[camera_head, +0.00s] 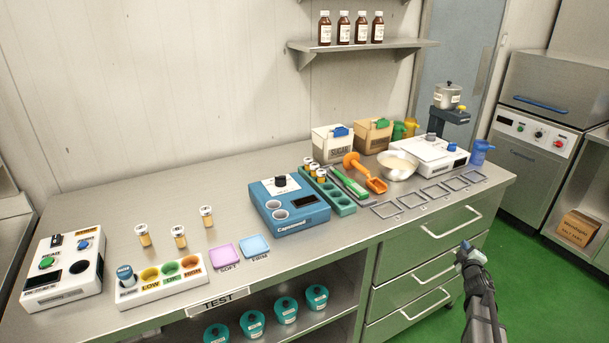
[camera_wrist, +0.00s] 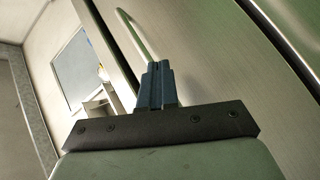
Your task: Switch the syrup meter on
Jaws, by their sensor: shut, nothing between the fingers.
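A white box (camera_head: 66,268) with a green button (camera_head: 46,262), a blue button (camera_head: 84,244), a small black switch (camera_head: 56,241) and dark panels stands at the left end of the counter. It looks like the syrup meter, but its label is too small to read. Whether it is on cannot be told. My gripper (camera_head: 465,252) is at the lower right, in front of the drawers and far from that box. In the wrist view its blue fingers (camera_wrist: 155,84) are together and empty, with a curved drawer handle (camera_wrist: 131,32) beyond them.
A rack (camera_head: 160,294) marked LOW, OK and HIGH stands beside the white box. Several amber vials stand behind it. A blue machine (camera_head: 288,203) stands mid-counter. Pink (camera_head: 224,258) and blue (camera_head: 255,247) trays lie near the front edge. Drawers (camera_head: 425,262) face my gripper.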

